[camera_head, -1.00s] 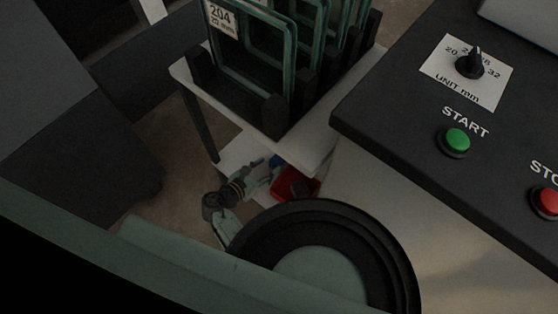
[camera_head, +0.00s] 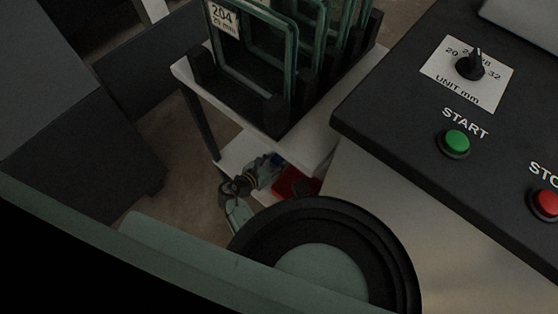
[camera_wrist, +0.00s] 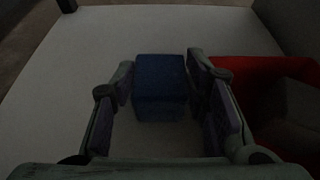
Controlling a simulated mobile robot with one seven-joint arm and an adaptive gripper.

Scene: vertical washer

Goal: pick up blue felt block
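The blue felt block (camera_wrist: 160,88) lies on the white lower shelf (camera_wrist: 150,30). In the wrist view it sits between the fingertips of my open gripper (camera_wrist: 160,95), with the right finger very close to its right side and a small gap at its left. I cannot tell whether the right finger touches it. In the head view my gripper (camera_head: 264,172) is small and low over the lower shelf, and only a bit of the blue block (camera_head: 277,159) shows beside it.
A red bin (camera_wrist: 265,72) stands just right of the block and close to my right finger; it also shows in the head view (camera_head: 293,184). A rack of glass panes (camera_head: 260,62) stands on the shelf above. The machine's dark control panel (camera_head: 400,110) is at the right.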

